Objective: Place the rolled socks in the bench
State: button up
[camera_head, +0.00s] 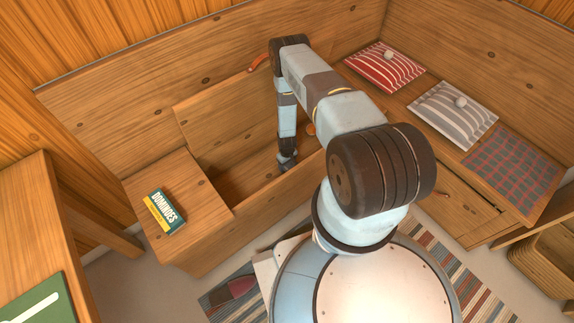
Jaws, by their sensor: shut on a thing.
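The wooden bench (228,228) runs along the back wall, with an open compartment (240,180) in its seat. A lid panel (225,115) stands raised behind the opening, with an orange-brown leather pull (258,63) at its top edge. My gripper (287,164) points down at the opening, near the front wall of the bench. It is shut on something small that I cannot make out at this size. I cannot identify the rolled socks for certain. Small pale lumps lie on the red striped cushion (370,64) and the grey striped cushion (440,121); I cannot tell what they are.
A dominoes box (164,212) lies on the closed seat left of the opening. A plaid cloth (510,172) lies on the right seat. A table with a green item (35,305) stands at the left. My arm hides part of the bench's right side.

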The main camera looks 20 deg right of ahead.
jog(key=o, duration=1.2)
jog(key=shift+c, duration=0.2)
notch_tip(320, 180, up, 12)
jog(key=shift+r, duration=0.1)
